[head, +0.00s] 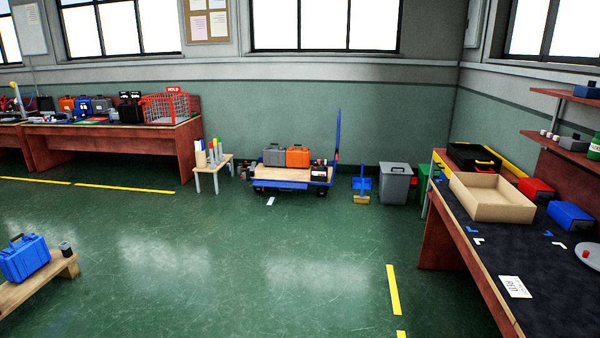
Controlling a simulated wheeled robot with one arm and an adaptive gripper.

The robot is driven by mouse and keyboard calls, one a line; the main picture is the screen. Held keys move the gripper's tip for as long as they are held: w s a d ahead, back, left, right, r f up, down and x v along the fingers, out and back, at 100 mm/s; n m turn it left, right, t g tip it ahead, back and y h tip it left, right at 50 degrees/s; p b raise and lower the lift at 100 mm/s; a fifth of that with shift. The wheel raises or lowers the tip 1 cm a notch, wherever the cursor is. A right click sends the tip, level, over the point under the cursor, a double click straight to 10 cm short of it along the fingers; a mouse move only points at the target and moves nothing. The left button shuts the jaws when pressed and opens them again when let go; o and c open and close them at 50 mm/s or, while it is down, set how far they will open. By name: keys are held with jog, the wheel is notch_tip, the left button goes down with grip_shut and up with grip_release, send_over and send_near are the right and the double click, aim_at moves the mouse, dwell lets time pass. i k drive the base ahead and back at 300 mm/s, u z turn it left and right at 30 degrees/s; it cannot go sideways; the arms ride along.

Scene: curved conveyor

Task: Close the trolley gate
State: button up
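The trolley (278,174) stands by the far green wall, near the middle of the head view. It has a tan deck, blue edges, dark wheels and a tall blue upright (337,135) at its right end. A grey case (274,154) and an orange case (298,156) sit on it, with small dark items at its right end. A blue flat piece (263,184) shows at its front left edge; it may be the gate, but it is too small to tell how it stands. My gripper is not in view.
A small table (213,172) stands left of the trolley. A blue broom-like tool (361,184) and a grey bin (396,183) stand to its right. A white scrap (271,201) lies on the floor in front. A low bench (40,281) is at left, a workbench (455,270) at right. The middle floor is clear.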

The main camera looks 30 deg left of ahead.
aim_at(279, 185)
jog(key=u, duration=0.2)
jog(key=i, duration=0.65)
jog(key=u, duration=1)
jog(key=i, duration=1.75)
jog(key=u, duration=0.85)
jog(key=i, duration=4.55)
jog(key=z, duration=0.95)
jog(key=i, duration=1.8)
jog(key=z, duration=0.75)
jog(key=i, duration=0.4)
jog(key=z, duration=0.15)
